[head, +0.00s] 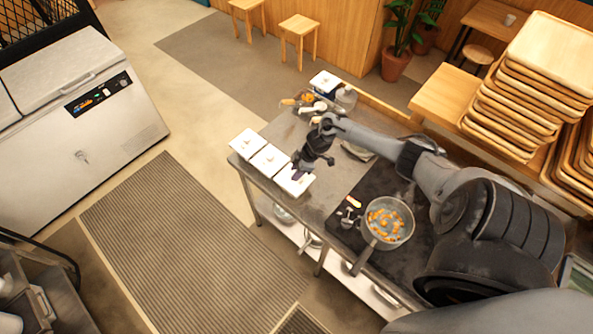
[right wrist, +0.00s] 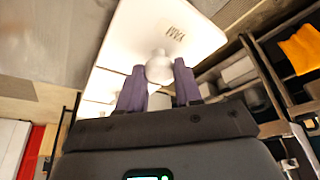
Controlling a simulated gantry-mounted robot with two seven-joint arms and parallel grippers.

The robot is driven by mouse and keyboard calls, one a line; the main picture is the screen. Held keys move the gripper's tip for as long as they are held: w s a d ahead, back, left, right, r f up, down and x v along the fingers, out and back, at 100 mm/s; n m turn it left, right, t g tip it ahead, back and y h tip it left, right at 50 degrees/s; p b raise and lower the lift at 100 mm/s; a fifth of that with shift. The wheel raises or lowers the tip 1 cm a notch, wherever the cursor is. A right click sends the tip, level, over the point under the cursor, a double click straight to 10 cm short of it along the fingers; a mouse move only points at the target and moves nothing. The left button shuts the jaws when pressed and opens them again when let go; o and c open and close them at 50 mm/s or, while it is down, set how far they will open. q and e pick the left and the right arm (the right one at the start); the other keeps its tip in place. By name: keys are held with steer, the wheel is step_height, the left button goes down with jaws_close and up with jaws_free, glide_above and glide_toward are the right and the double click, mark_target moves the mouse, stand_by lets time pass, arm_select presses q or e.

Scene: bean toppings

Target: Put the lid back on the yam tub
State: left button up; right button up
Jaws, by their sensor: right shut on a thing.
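Three white square tubs stand in a row at the left end of the steel counter: a far one (head: 247,143), a middle one (head: 269,160) and a near one (head: 295,183). My right gripper (head: 298,171) is over the near tub. In the right wrist view, my right gripper (right wrist: 160,80) is shut on the round knob of a white lid (right wrist: 185,22). My left gripper is not in view.
A pan (head: 388,222) with orange pieces sits on the dark cooktop (head: 365,190), its handle towards the near edge. Jars and a white box (head: 325,82) stand at the counter's far end. Stacked wooden trays (head: 530,90) are at the right. The floor left of the counter is clear.

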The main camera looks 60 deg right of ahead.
steer(key=o, duration=1.7)
steer(key=shift+o, duration=0.2)
steer(key=shift+r+p, duration=1.85)
steer(key=shift+p, duration=0.1)
steer(key=shift+r+p, duration=1.65)
